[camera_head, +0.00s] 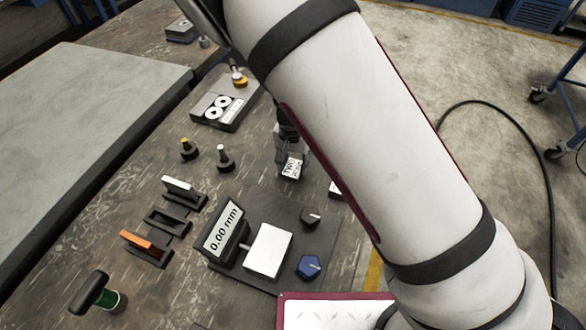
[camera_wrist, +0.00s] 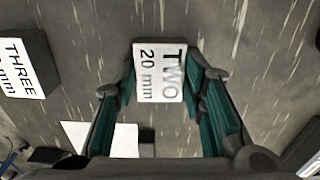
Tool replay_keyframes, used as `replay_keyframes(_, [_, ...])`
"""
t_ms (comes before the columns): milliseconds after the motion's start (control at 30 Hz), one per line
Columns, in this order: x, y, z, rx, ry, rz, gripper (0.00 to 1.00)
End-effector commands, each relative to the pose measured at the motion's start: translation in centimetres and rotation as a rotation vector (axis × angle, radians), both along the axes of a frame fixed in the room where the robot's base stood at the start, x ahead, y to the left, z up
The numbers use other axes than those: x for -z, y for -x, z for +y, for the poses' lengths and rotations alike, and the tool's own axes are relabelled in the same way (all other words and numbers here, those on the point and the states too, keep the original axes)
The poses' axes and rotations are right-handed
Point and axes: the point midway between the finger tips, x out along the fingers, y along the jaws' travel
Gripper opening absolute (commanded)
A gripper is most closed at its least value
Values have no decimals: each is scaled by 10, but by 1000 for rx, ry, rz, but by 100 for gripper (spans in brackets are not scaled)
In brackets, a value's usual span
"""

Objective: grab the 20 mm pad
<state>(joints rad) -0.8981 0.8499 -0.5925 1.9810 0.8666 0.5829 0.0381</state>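The 20 mm pad (camera_wrist: 158,75) is a small white-topped block marked "TWO 20 mm", seen upper centre in the wrist view. In the head view it (camera_head: 291,167) sits on the dark bench just left of my arm. My gripper (camera_wrist: 161,84) is open, with a green-lined finger on either side of the pad. A gap shows on the left; the right finger looks very close to the pad, and I cannot tell whether it touches. The gripper tip is partly hidden behind my arm in the head view.
A pad marked "THREE" (camera_wrist: 22,68) lies to the left in the wrist view. In the head view, a gauge reading 0.00 mm (camera_head: 223,230), a white plate (camera_head: 267,250), a black knob (camera_head: 311,217) and a blue knob (camera_head: 309,266) stand nearby. Two small knobs stand left of the pad.

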Motion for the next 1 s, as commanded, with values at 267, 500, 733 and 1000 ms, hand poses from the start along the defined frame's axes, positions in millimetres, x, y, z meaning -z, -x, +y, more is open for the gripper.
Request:
replay_keyframes(267, [0, 0, 0, 0, -1, -1, 0])
replay_keyframes(500, [-17, -1, 1, -1, -3, -3, 0])
replay_keyframes(733, [-61, -1, 1, -3, -4, -4, 0])
replay_keyframes(1000, [-96, -1, 1, -1, -2, -2, 0])
